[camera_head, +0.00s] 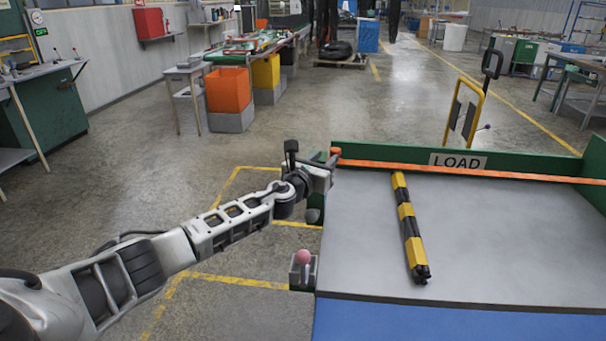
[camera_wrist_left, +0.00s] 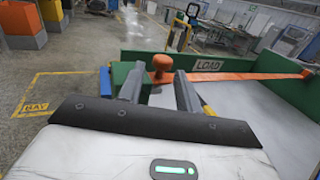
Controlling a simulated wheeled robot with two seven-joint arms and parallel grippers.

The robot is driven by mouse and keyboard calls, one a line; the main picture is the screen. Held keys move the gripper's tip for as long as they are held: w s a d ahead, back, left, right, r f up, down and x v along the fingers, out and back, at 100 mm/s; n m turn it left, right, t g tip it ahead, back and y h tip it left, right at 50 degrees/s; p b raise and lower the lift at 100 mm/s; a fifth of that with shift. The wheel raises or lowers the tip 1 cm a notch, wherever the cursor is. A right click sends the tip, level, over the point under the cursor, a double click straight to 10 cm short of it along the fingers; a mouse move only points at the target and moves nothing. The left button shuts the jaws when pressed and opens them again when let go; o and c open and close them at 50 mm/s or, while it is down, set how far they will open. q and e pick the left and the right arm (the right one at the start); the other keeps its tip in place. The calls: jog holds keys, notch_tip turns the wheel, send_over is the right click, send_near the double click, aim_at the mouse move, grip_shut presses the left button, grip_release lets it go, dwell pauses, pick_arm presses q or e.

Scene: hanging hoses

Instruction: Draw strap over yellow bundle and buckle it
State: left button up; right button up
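The yellow and black striped bundle (camera_head: 406,222) lies lengthwise on the grey cart bed (camera_head: 500,235). The orange strap (camera_head: 470,172) runs along the back of the bed, in front of the green LOAD wall, and crosses near the bundle's far end. At its left end is an orange knob (camera_head: 336,151), which also shows in the left wrist view (camera_wrist_left: 162,66). My left gripper (camera_head: 328,166) is at that left end; its fingers (camera_wrist_left: 158,88) are apart, with the knob just beyond and between them. I cannot tell whether they touch it. My right gripper is out of view.
A grey block with a pink-knobbed lever (camera_head: 303,260) stands at the bed's near left edge. The green wall (camera_head: 420,157) bounds the back. A yellow-framed handle (camera_head: 464,110) rises behind it. The bed right of the bundle is clear.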

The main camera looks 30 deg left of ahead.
pick_arm(q)
jog(key=s, duration=1.2)
jog(key=shift+s+d, duration=0.2)
jog(key=shift+f, duration=0.1)
